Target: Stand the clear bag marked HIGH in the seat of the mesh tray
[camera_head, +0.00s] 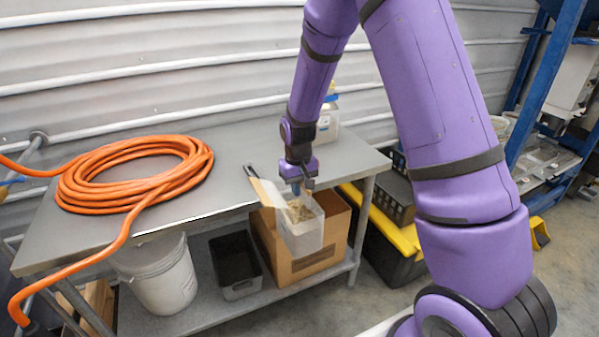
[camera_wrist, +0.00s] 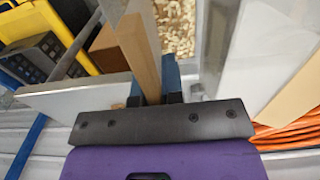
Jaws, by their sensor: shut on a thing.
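My gripper (camera_head: 297,185) hangs at the table's front edge, above a clear-walled container (camera_head: 304,237) of wood-chip-like pieces. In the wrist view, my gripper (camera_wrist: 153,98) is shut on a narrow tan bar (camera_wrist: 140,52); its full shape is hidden. The chips (camera_wrist: 176,28) show just beyond it. I cannot tell whether the container is the clear bag, or whether it is joined to the bar. No HIGH marking is readable. A black mesh-sided tray or crate (camera_head: 396,196) stands right of the table, possibly the mesh tray; its seat cannot be made out.
A coiled orange hose (camera_head: 135,178) covers the left of the metal table (camera_head: 232,150). A blue-capped bottle (camera_head: 327,122) stands at its back right. A white bucket (camera_head: 160,280), a dark bin (camera_head: 236,262) and a cardboard box (camera_head: 330,255) sit below. A yellow-and-black case (camera_head: 385,250) is on the right.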

